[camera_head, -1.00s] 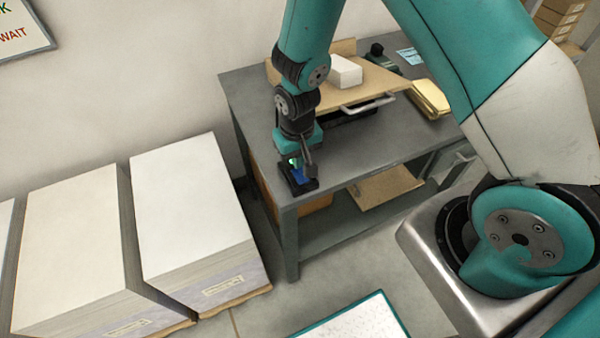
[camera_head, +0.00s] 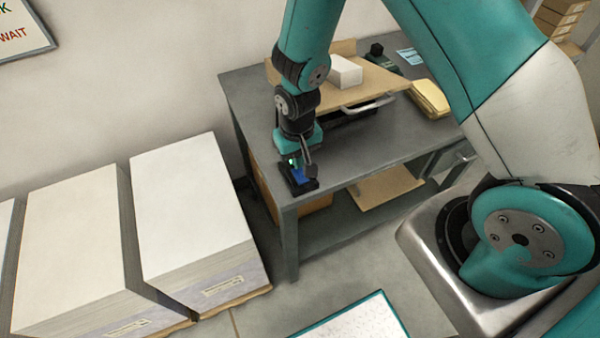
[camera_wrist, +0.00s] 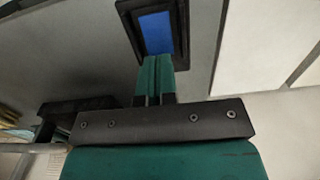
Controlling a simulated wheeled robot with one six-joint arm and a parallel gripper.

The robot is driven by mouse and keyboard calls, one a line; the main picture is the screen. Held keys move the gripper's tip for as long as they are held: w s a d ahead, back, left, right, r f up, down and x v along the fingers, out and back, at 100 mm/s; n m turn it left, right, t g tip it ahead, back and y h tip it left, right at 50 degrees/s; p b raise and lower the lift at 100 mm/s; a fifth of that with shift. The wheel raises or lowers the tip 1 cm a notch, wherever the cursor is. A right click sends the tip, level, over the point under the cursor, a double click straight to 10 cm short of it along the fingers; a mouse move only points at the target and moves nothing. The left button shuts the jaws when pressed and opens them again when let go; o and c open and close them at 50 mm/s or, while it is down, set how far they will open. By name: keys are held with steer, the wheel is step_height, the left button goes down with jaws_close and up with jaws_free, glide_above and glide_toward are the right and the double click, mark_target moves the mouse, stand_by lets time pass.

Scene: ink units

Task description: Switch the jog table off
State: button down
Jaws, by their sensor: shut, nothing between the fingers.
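The jog table looks to be the tan wooden tray (camera_head: 352,92) with raised back edges, standing on the grey bench (camera_head: 375,143) with a white block of paper on it. My gripper (camera_head: 296,162) is shut and empty, pointing down over this unit. In the wrist view its teal fingers (camera_wrist: 155,72) are together and overlap the unit's near edge. I cannot tell whether they touch it. No switch is clearly visible.
A metal handle (camera_head: 368,105) sticks out in front of the tray. A yellow stack (camera_head: 430,98) lies to its right. The bench top between unit and tray is clear.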

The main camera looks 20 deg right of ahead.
steer(key=shift+f+b, duration=0.95)
steer(key=shift+f, duration=0.35)
stand_by(0.8)
steer(key=shift+r+p, duration=2.8)
steer(key=shift+r, duration=0.75)
steer(key=shift+r, duration=0.1)
steer(key=s+a+r+n+y, duration=0.2)
steer(key=s+r, duration=0.3)
steer(key=r, duration=0.7)
steer(key=s+a+r+n+y, duration=0.1)
steer(key=s+a+r+n, duration=0.3)
steer(key=r, duration=0.8)
steer(key=s+d+r+n+y, duration=0.1)
steer(key=s+r, duration=0.3)
steer(key=s, duration=0.5)
steer(key=shift+s+d+r, duration=0.15)
steer(key=shift+s+r, duration=0.15)
steer(key=shift+r, duration=0.1)
